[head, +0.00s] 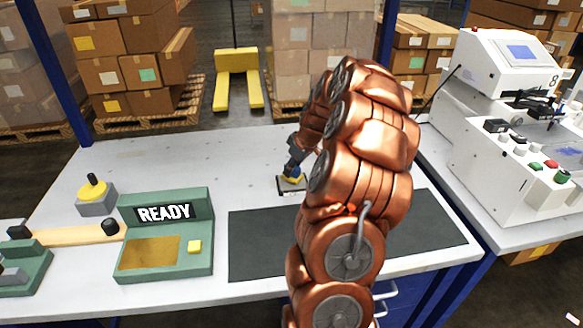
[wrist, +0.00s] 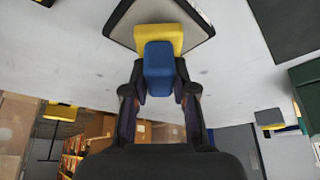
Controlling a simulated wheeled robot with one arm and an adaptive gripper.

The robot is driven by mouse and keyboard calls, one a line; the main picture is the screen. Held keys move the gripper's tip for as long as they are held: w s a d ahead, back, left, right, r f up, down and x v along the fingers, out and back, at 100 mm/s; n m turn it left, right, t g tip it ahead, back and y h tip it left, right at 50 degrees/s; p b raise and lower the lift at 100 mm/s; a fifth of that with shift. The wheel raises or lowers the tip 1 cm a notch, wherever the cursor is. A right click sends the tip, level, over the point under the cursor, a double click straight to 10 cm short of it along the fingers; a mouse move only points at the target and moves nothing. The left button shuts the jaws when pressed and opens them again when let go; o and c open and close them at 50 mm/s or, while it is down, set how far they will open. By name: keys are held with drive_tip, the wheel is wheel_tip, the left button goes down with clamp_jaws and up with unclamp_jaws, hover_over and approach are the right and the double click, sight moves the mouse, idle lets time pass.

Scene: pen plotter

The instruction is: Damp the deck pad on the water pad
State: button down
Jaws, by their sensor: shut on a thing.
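My gripper (head: 293,168) is shut on the deck pad, a block with a blue upper part and a yellow lower part. In the wrist view the blue part of the deck pad (wrist: 158,68) sits between both fingertips (wrist: 159,88). The yellow part lies beyond it, over the water pad (wrist: 120,28), a grey square with a dark rim. In the head view the water pad (head: 285,190) lies on the white table under the deck pad (head: 293,179). The deck pad looks down on it, but I cannot tell whether they touch.
A dark mat (head: 257,250) lies in front, partly hidden by my arm. A white machine (head: 510,135) stands at right. The table's (head: 215,165) back left is clear.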

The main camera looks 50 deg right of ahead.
drive_tip(key=shift+a+f+b, duration=0.1)
drive_tip(key=shift+f+b, duration=0.55)
drive_tip(key=shift+b, duration=0.15)
idle(3.0)
drive_tip(key=shift+r, duration=0.1)
drive_tip(key=shift+r, duration=3.5)
